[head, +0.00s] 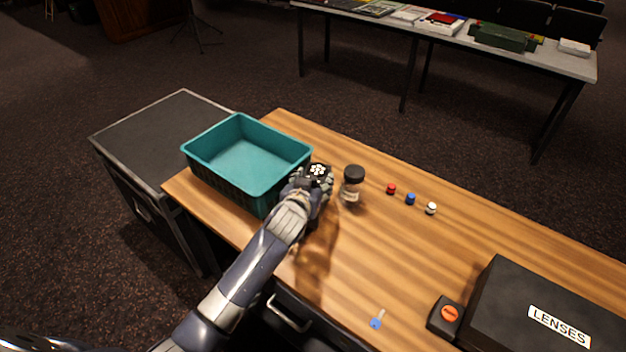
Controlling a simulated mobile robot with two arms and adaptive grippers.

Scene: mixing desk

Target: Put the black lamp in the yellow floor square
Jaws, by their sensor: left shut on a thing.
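My left gripper (311,183) is over the wooden desk, just right of the teal basket. It is shut on a small black thing with several white dots on its face, which looks like the black lamp (318,171). My gripper hides the lower part of it, so I cannot tell whether it touches the desk. No yellow floor square shows in the head view. My right gripper is not in view.
The teal basket (222,178) stands empty at the desk's (385,255) left end. A black-lidded jar (352,185) is close right of my gripper. Small red, blue and white pieces, a blue key (377,319), an orange-buttoned box (447,316) and the LENSES case (510,300) lie further right.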

